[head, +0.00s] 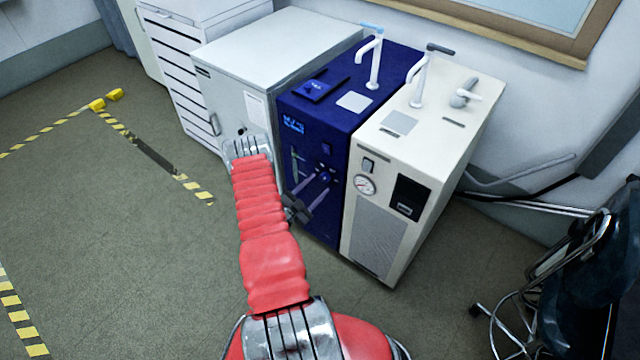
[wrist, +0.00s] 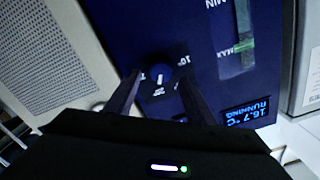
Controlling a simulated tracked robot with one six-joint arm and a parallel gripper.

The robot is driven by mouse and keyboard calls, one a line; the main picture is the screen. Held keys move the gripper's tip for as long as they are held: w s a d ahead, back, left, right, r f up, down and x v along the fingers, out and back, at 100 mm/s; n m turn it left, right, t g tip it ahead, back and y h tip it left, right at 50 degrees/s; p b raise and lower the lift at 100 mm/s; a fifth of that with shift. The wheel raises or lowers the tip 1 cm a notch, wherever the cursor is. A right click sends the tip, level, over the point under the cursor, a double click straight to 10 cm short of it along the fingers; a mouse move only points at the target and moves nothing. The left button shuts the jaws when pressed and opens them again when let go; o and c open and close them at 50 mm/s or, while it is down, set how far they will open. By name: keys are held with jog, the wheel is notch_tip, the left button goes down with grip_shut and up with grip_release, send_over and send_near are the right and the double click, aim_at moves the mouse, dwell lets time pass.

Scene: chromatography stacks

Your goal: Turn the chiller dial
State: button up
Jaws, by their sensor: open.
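The chiller is a dark blue box (head: 333,112) with a lit display, standing between a grey cabinet and a cream unit in the head view. Its small round dark dial (head: 325,176) is on the front face. In the wrist view the dial (wrist: 160,75) shows a pale pointer mark, with printed markings around it; the picture is upside down there. My gripper (wrist: 158,82) is open, with one finger on each side of the dial and gaps between. In the head view my gripper (head: 323,184) reaches the front panel. Whether the fingers touch the dial cannot be told.
The wrist view shows the lit display (wrist: 247,112) and a level gauge (wrist: 240,40) beside the dial. The cream unit (head: 385,215) stands close on the right and the grey cabinet (head: 220,110) on the left. A dark chair (head: 580,270) is at far right.

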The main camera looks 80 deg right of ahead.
jog(key=v, duration=1.1)
jog(key=shift+f, duration=0.1)
dwell(0.4)
